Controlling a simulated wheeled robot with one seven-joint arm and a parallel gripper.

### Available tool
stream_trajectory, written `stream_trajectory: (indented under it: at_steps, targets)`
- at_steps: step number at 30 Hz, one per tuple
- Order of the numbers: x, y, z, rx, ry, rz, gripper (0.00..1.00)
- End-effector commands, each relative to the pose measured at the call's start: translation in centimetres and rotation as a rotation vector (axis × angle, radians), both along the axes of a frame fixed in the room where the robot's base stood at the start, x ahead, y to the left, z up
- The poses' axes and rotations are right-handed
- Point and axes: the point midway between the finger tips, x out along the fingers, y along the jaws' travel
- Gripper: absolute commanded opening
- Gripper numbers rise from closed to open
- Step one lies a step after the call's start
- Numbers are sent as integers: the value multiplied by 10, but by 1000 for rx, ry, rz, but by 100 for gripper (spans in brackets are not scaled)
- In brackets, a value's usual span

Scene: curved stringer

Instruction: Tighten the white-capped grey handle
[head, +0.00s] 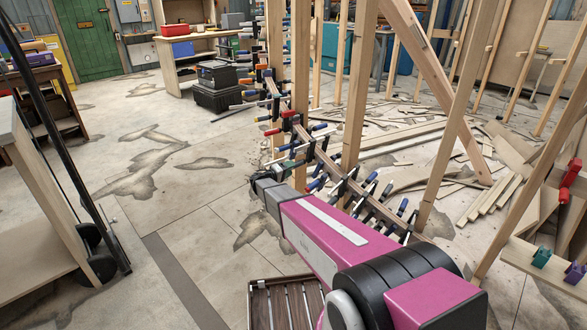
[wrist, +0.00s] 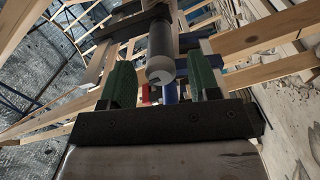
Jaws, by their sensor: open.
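The grey handle (wrist: 161,38) with its pale cap (wrist: 161,72) shows in the wrist view, its capped end facing the camera. My gripper (wrist: 161,62) is open, with one green finger on each side of the handle. Gaps show between the handle and both fingers, so the jaws do not grip it. In the head view my gripper (head: 262,186) is at the near left side of the curved stringer (head: 325,160), which is lined with many clamps. My arm covers part of this area, and I cannot pick out the grey handle there.
Red (wrist: 146,94) and blue (wrist: 170,92) handles show behind the grey one. Upright wooden posts (head: 357,95) stand close along the stringer. Loose boards (head: 490,195) lie on the right. Open floor (head: 180,215) lies to the left.

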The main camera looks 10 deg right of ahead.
Motion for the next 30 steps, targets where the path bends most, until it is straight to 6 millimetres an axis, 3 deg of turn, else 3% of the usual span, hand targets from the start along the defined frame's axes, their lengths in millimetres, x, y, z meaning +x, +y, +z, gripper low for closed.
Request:
stream_trajectory:
  at_steps: [6,12,30]
  targets:
    - [-23,37,0,1,-1,1,56]
    - [-35,58,0,1,0,0,56]
    - [-40,67,-1,2,0,-1,56]
